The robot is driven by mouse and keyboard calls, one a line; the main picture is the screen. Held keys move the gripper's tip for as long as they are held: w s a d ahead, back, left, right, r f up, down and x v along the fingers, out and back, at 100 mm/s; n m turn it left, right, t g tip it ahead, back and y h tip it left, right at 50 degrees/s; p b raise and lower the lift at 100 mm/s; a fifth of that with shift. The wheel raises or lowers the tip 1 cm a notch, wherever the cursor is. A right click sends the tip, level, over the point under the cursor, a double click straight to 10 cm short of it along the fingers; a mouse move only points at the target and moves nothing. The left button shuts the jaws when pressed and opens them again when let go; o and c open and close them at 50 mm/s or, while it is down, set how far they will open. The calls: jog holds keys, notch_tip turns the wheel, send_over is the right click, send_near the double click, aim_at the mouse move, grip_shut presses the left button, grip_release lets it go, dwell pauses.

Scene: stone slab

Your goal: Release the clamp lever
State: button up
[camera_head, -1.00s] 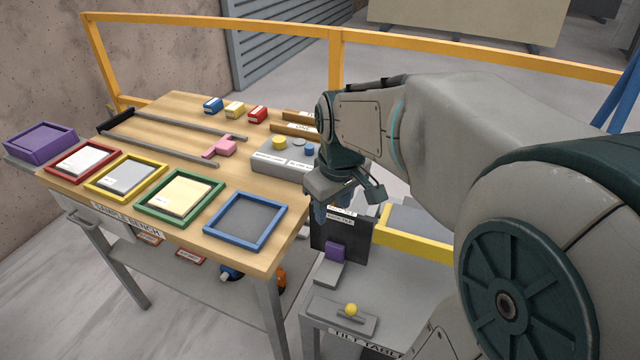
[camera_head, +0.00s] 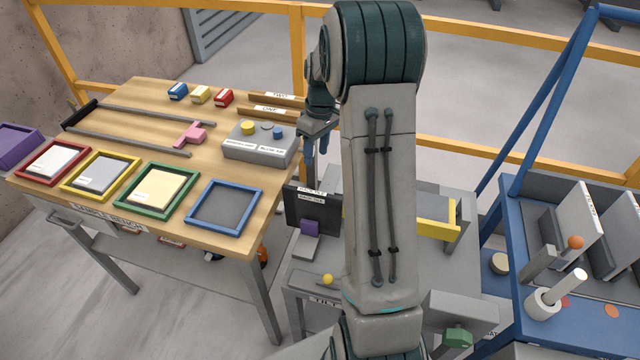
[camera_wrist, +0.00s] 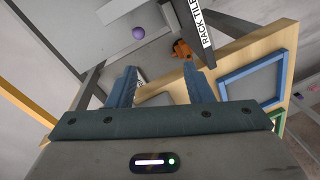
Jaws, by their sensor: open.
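No part is labelled as the clamp lever, so I cannot tell which it is. One lever-like part is a grey bar with an orange ball knob (camera_head: 575,242), beside upright slabs on the blue cart at the right. Another is a yellow ball knob (camera_head: 328,280) on the grey tilt table, partly hidden by my arm. My gripper (camera_head: 316,150) is above and behind the black rack panel, right of the workbench, far from the orange knob. In the wrist view my gripper (camera_wrist: 160,88) has its blue fingers apart with nothing between them.
The wooden workbench (camera_head: 150,110) at left holds coloured frames and a grey button box (camera_head: 260,148). The black rack panel (camera_head: 313,210) stands on the tilt table. A blue cart (camera_head: 520,240) holds slabs (camera_head: 580,222) and a white cylinder (camera_head: 556,295). A yellow railing (camera_head: 500,150) runs behind.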

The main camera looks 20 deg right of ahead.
jog(key=w+d+f+y+p, duration=0.1)
jog(key=w+d+f+p, duration=0.2)
jog(key=d+f, duration=0.25)
jog(key=shift+n+g, duration=0.3)
jog(key=shift+g, duration=0.1)
jog(key=p+x, duration=0.1)
jog(key=x, duration=0.8)
jog(key=p+x, duration=0.1)
jog(key=x, duration=0.4)
jog(key=shift+a+p, duration=0.35)
jog(key=shift+a, duration=0.05)
